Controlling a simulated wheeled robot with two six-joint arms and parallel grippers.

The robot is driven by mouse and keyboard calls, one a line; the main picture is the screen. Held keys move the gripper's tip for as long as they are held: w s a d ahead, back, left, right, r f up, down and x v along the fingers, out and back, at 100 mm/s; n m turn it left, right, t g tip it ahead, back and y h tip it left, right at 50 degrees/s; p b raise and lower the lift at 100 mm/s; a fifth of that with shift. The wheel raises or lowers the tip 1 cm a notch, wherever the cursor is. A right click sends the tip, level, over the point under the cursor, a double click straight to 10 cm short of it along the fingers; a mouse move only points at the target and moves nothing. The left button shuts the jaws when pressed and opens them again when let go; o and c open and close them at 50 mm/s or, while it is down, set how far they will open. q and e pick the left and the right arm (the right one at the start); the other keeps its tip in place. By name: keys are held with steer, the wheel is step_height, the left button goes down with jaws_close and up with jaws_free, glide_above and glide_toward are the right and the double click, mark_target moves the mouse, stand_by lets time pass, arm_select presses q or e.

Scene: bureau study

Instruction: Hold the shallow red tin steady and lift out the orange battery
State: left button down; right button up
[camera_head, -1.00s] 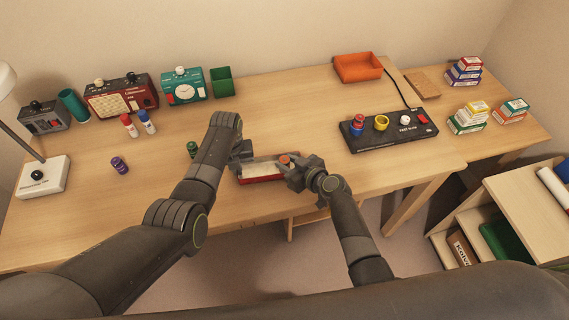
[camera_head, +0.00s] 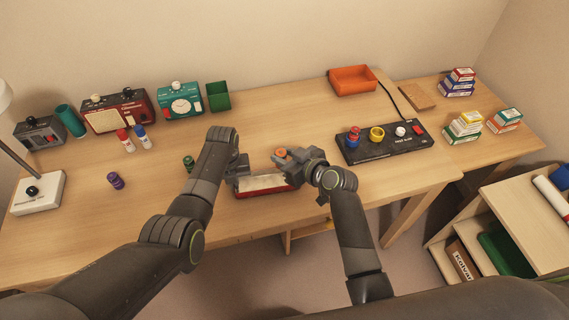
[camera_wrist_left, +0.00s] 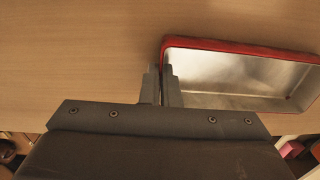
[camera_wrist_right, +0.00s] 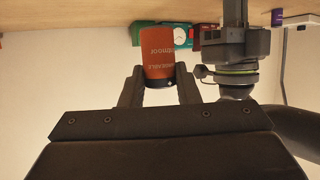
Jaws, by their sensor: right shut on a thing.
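The shallow red tin (camera_head: 262,193) sits near the desk's front edge; its bare metal inside shows empty in the left wrist view (camera_wrist_left: 240,75). My left gripper (camera_head: 238,175) is at the tin's left end. In the left wrist view its fingers (camera_wrist_left: 162,85) are close together, one on each side of the tin's end wall. My right gripper (camera_wrist_right: 160,85) is shut on the orange battery (camera_wrist_right: 157,52), which stands upright between its fingers. In the head view the battery (camera_head: 280,152) is held above the tin's right part, clear of it.
A purple battery (camera_head: 116,181) and a green one (camera_head: 188,162) stand left of my arms. A black tester panel (camera_head: 385,143) with coloured knobs is at right. An orange tray (camera_head: 353,80) and a green box (camera_head: 218,96) stand at the back.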

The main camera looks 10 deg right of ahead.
steer(key=shift+r, duration=0.25)
arm_select(q)
steer(key=c, duration=1.6)
jaws_free()
